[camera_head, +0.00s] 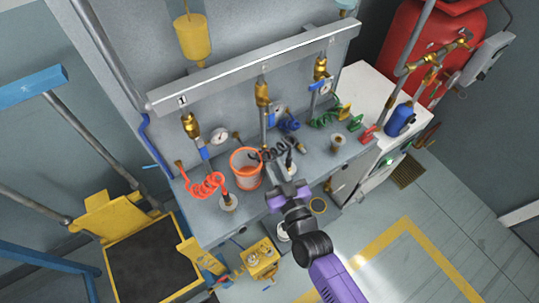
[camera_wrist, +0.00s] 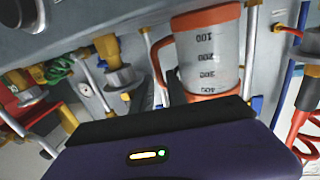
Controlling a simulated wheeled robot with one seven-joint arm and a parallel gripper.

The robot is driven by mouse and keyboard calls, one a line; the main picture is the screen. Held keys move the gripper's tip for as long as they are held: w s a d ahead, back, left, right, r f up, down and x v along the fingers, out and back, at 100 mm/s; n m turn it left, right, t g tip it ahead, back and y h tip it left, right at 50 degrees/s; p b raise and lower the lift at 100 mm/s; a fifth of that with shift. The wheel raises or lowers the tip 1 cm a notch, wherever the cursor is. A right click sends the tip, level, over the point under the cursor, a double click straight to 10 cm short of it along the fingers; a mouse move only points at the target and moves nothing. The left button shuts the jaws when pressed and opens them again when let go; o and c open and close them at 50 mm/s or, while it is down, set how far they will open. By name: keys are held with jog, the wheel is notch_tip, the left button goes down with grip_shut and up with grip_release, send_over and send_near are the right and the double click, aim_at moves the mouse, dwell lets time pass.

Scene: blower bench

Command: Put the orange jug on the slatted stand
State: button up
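The orange jug (camera_head: 246,170) stands on the grey bench, left of my gripper in the head view. In the wrist view the jug (camera_wrist: 208,55) shows a clear graduated wall, orange ends and an orange handle on its left. My gripper (camera_head: 279,172) is to the right of the jug, apart from it as far as I can see. It seems open, with nothing visible held; its fingers are mostly dark and hard to make out. A brown slatted piece (camera_head: 408,172), perhaps the slatted stand, is low at the right, beyond the white cabinet.
A grey pipe rail (camera_head: 255,65) with brass valves runs behind the bench. Red (camera_head: 207,186), black and green coiled hoses lie on the bench near the jug. A blue bottle (camera_head: 399,120) stands on the white cabinet. A yellow cart (camera_head: 150,255) is at left.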

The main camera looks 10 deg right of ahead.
jog(key=s+d+b, duration=0.1)
jog(key=s, duration=0.7)
jog(key=shift+s, duration=0.35)
jog(key=s+d+r, duration=0.2)
jog(key=s, duration=0.5)
jog(key=s+d+r+g+h, duration=0.1)
jog(key=s+d+r, duration=0.1)
jog(key=s, duration=0.5)
jog(key=s+d+r+m+g, duration=0.1)
jog(key=s+d+r, duration=0.1)
jog(key=s, duration=0.6)
jog(key=shift+d+r+h, duration=0.3)
jog(key=shift+d+r, duration=0.05)
jog(key=shift+r, duration=0.4)
jog(key=shift+g+h, duration=0.3)
jog(key=shift+g, duration=0.2)
jog(key=s+r, duration=0.1)
jog(key=r, duration=0.1)
jog(key=s+r, duration=0.2)
jog(key=s+d+r, duration=0.1)
jog(key=s+r, duration=0.1)
jog(key=shift+s, duration=0.1)
jog(key=shift+c, duration=0.4)
jog(key=shift+f, duration=0.1)
jog(key=shift+a, duration=0.1)
